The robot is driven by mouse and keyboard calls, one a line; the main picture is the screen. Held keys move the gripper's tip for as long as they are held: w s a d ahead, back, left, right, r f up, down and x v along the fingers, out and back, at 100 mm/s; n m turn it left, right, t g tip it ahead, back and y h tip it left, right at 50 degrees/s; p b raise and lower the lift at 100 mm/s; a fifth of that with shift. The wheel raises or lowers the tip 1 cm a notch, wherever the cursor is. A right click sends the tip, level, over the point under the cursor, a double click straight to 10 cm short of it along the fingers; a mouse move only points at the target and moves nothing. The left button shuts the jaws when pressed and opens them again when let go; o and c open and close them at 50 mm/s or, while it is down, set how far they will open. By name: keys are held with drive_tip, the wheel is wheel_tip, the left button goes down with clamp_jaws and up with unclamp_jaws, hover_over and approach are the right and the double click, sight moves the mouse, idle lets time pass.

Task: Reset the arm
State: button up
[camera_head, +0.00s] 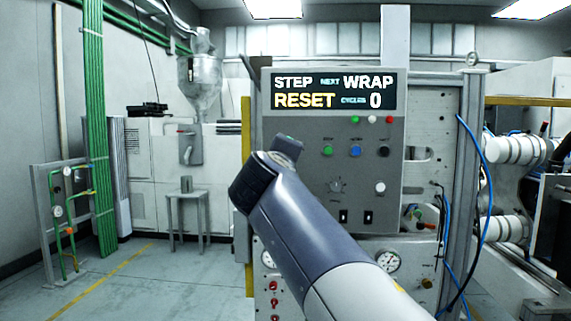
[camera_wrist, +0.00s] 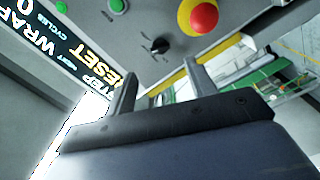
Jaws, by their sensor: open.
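My gripper (camera_wrist: 160,72) is open and empty in the wrist view, its two dark fingers apart in front of a grey panel. In the head view my arm reaches up from the lower right, its end in front of the left part of the control panel (camera_head: 310,210). The fingers are mostly hidden there. The panel's display (camera_head: 333,91) reads "STEP NEXT WRAP" and "RESET CYCLES 0"; it also shows rotated in the wrist view (camera_wrist: 62,45). No contact with the panel is visible.
The panel carries green (camera_head: 327,151), blue (camera_head: 355,151) and black (camera_head: 384,151) buttons and a knob (camera_head: 337,186). The wrist view shows a red mushroom button (camera_wrist: 203,17) on yellow. A stool (camera_head: 187,195) stands behind left. Open floor lies at left.

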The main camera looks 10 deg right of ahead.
drive_tip(key=shift+s+a, duration=0.2)
drive_tip(key=shift+s, duration=0.4)
drive_tip(key=p+x, duration=0.1)
drive_tip(key=x, duration=1)
drive_tip(key=shift+p, duration=0.4)
drive_tip(key=shift+s, duration=0.1)
